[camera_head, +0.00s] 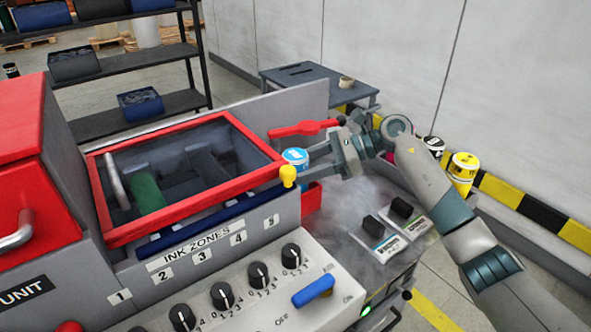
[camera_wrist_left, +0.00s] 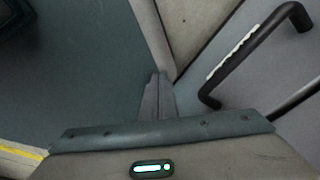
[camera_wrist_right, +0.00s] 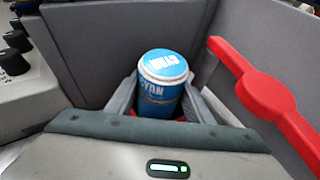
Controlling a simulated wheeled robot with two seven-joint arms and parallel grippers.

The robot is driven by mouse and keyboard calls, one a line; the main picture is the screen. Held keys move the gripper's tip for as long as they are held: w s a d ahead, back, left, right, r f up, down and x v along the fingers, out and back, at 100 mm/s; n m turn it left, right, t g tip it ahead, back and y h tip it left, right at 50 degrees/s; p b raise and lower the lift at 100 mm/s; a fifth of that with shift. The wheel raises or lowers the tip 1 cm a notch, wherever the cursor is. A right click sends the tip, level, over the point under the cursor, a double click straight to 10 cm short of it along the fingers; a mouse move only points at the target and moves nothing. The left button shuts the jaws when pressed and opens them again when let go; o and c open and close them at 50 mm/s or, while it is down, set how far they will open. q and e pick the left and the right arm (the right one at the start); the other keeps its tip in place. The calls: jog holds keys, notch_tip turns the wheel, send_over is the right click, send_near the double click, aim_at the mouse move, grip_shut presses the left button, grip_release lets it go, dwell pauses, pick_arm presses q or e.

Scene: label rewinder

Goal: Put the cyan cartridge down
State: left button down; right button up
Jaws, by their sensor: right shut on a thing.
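The cyan cartridge (camera_head: 295,157), a blue can with a white rim and a blue top, is held upright by my right gripper (camera_head: 308,163) at the right end of the machine. In the right wrist view the cartridge (camera_wrist_right: 162,88) stands between the two fingers, its label partly visible and its lower end hidden. A little red shows beside its base there; I cannot tell whether the base touches anything. My left gripper (camera_wrist_left: 157,98) shows only in the left wrist view, its fingers together with nothing visible between them, near a black handle (camera_wrist_left: 250,55).
A red lever (camera_head: 305,128) is just behind the cartridge; a yellow knob (camera_head: 288,175) is in front. The red-framed window (camera_head: 185,170) lies left. Black and yellow cartridges (camera_head: 462,170) stand right, beyond my arm. A grey side table (camera_head: 305,80) stands behind.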

pick_arm(q)
jog(key=shift+w, duration=0.1)
pick_arm(e)
jog(key=o, duration=1.6)
jog(key=shift+f, duration=0.1)
pick_arm(q)
jog(key=shift+w+d, duration=0.2)
jog(key=shift+w, duration=0.45)
jog(key=shift+s+r, duration=0.1)
